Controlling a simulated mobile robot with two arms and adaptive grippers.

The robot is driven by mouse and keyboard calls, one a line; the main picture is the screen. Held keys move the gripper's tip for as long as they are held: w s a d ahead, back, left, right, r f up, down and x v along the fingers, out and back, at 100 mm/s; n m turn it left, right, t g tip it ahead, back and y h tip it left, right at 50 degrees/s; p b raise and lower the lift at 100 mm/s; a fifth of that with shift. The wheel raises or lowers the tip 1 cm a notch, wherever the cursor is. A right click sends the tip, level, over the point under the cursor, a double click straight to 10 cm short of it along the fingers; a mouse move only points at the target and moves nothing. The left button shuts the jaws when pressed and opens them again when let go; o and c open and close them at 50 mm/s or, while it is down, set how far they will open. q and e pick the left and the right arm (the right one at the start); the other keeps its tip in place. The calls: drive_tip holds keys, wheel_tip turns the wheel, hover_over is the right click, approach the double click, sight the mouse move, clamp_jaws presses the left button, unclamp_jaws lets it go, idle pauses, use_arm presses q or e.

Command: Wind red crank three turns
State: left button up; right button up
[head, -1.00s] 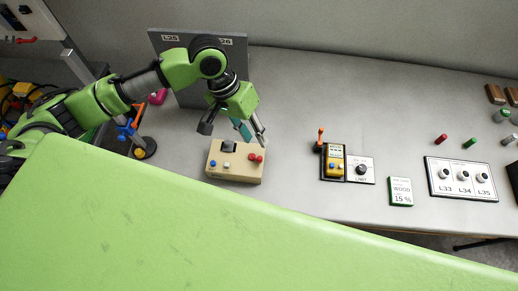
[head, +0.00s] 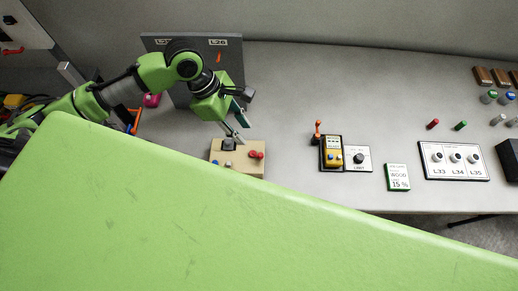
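A beige box (head: 240,172) stands on the table, its lower part hidden behind the large green surface in front. A small red part (head: 256,155), which looks like the red crank, sits at the right of its top. The top also has a dark block (head: 228,145) and a blue button. My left gripper (head: 243,117) is above the back of the box, tilted, with its fingers apart and nothing seen between them. One finger reaches down close to the box top; whether it touches is unclear. My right gripper is not in view.
A grey panel (head: 165,60) stands behind my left arm. To the right are a yellow device (head: 333,157) with an orange lever, a dial plate (head: 360,165), a moisture card (head: 398,177) and a lamp board (head: 432,172).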

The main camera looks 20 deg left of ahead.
sight(261, 154)
use_arm(q)
drive_tip(key=p+x, duration=0.1)
drive_tip(key=x, duration=1.2)
drive_tip(key=shift+p, duration=0.35)
clamp_jaws()
